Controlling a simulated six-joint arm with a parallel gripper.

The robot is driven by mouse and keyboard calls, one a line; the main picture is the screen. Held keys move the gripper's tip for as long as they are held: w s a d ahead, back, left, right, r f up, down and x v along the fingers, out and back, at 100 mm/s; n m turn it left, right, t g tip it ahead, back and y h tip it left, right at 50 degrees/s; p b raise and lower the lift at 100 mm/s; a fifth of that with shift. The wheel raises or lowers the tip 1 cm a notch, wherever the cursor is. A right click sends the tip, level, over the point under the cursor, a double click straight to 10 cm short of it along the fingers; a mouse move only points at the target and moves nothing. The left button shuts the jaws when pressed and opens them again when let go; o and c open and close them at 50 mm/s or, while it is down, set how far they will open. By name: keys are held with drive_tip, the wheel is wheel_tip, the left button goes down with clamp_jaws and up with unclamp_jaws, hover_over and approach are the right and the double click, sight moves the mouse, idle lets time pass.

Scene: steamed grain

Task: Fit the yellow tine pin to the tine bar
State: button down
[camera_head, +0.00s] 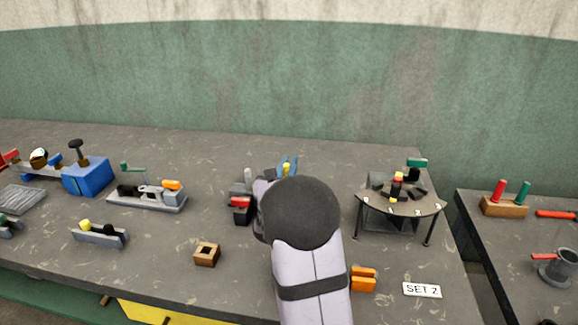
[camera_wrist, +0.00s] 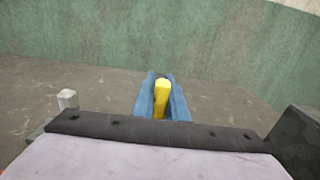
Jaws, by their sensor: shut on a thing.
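My gripper's blue fingers (camera_wrist: 162,105) are shut on the yellow tine pin (camera_wrist: 161,92), which stands between them in the wrist view. In the head view the fingers (camera_head: 287,166) and the top of the pin (camera_head: 286,168) show just beyond my dark wrist, above the bench. The pin's lower end is hidden. I cannot tell for sure which part is the tine bar. A grey bar (camera_head: 97,239) with a yellow and a black knob lies at the left. A grey, red and black fixture (camera_head: 241,206) stands left of my wrist, partly covered by it.
A half-round numbered stand (camera_head: 399,207) is to the right. A wooden block (camera_head: 207,254), orange pieces (camera_head: 363,279) and a "SET" card (camera_head: 422,290) lie near the front. A grey fixture with an orange part (camera_head: 147,197) and a blue machine (camera_head: 89,177) are left. The back of the bench is clear.

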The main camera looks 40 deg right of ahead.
sight(286, 173)
drive_tip(key=shift+f+b, duration=0.3)
drive_tip(key=shift+b, duration=0.1)
idle(0.7)
drive_tip(key=shift+r, duration=0.35)
drive_tip(key=c, duration=1.7)
unclamp_jaws()
drive_tip(key=shift+b+v, duration=0.9)
drive_tip(key=shift+v, duration=2.8)
